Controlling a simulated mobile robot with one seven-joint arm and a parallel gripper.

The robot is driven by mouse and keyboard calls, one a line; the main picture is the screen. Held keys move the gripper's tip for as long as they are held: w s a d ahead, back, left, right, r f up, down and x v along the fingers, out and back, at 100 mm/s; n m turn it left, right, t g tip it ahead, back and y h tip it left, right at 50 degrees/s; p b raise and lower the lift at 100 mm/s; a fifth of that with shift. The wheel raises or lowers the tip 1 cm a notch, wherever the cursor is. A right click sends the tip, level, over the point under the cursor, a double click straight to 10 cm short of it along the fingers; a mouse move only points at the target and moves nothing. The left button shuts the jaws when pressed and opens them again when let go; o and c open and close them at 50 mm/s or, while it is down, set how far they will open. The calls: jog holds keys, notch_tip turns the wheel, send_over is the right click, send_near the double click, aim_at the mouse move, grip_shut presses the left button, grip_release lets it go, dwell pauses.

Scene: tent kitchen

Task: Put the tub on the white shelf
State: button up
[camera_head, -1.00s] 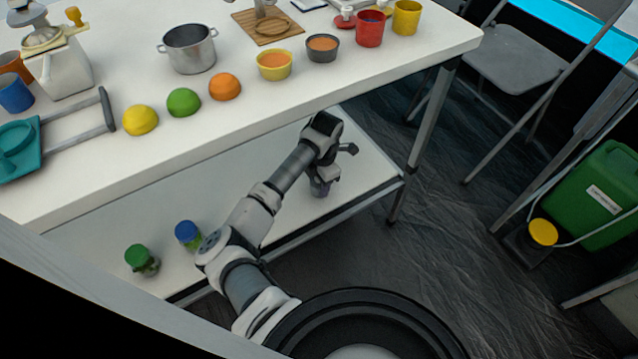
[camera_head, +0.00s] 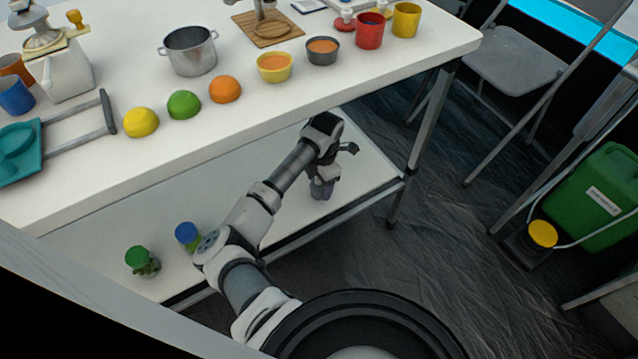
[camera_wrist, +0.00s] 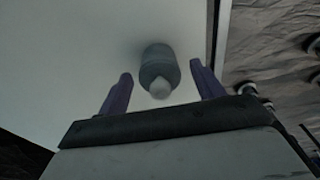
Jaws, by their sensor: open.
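A small grey tub-like cylinder with a pale rounded knob (camera_wrist: 159,66) shows in the wrist view against a white surface. My gripper (camera_wrist: 160,80) is open, with one purple finger on each side of the cylinder and a visible gap to both. Its knob end points toward my gripper. In the head view my gripper (camera_head: 321,190) is low over the white lower shelf (camera_head: 365,180) under the table, near its right end. The cylinder cannot be told apart from the fingers there.
Jars with a green lid (camera_head: 136,256) and a blue lid (camera_head: 186,232) stand on the lower shelf at the left. A table leg (camera_head: 418,135) stands right of my gripper.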

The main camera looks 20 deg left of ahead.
notch_tip(320, 180, up, 11)
jog(key=p, duration=0.1)
jog(key=shift+w+d+p, duration=0.3)
jog(key=shift+w+p, duration=0.05)
jog(key=shift+w, duration=0.1)
